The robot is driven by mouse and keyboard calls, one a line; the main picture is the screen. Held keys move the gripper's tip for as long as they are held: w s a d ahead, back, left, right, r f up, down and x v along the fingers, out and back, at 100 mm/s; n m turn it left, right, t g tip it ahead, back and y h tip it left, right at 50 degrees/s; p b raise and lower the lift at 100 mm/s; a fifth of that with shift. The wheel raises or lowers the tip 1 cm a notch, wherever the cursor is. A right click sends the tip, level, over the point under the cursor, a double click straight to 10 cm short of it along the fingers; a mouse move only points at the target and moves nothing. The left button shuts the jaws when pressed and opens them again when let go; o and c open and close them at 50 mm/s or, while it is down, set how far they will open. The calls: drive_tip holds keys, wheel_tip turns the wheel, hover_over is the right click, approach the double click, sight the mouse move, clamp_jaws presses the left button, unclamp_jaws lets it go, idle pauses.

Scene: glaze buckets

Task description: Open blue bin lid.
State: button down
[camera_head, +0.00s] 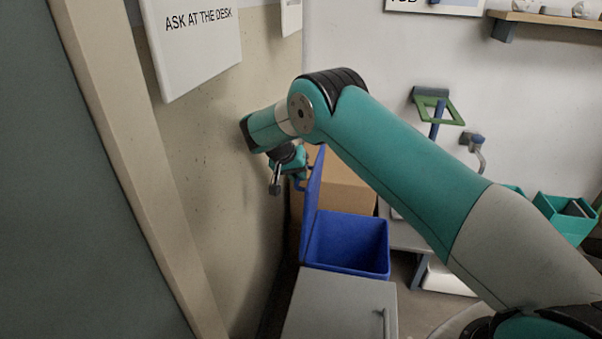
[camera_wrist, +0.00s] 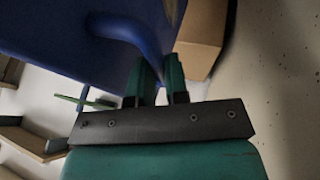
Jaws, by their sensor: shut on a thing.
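The blue bin (camera_head: 347,240) stands on the floor behind a grey cabinet, and its inside shows from above. Its blue lid (camera_head: 312,205) stands up nearly vertical along the bin's left side. My gripper (camera_head: 298,178) is at the lid's upper edge. In the wrist view, the lid (camera_wrist: 75,40) fills the top left, and its curved blue handle (camera_wrist: 125,32) runs down to my gripper's two green fingers (camera_wrist: 160,78). The fingers are shut on this handle. The handle's end between the fingertips is partly hidden.
A grey cabinet (camera_head: 340,305) stands in front of the bin. A cardboard box (camera_head: 340,188) is behind the bin. The beige wall (camera_head: 215,160) is close on the left of my gripper. Teal bins (camera_head: 565,218) are at the right.

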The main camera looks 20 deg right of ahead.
drive_tip(key=shift+s+a+f, duration=0.1)
drive_tip(key=shift+s+f, duration=0.1)
drive_tip(key=shift+f, duration=0.4)
drive_tip(key=c, duration=1.2)
unclamp_jaws()
drive_tip(key=shift+w, duration=0.1)
drive_tip(key=shift+o, duration=0.4)
drive_tip(key=shift+r, duration=0.2)
drive_tip(key=shift+w, duration=0.1)
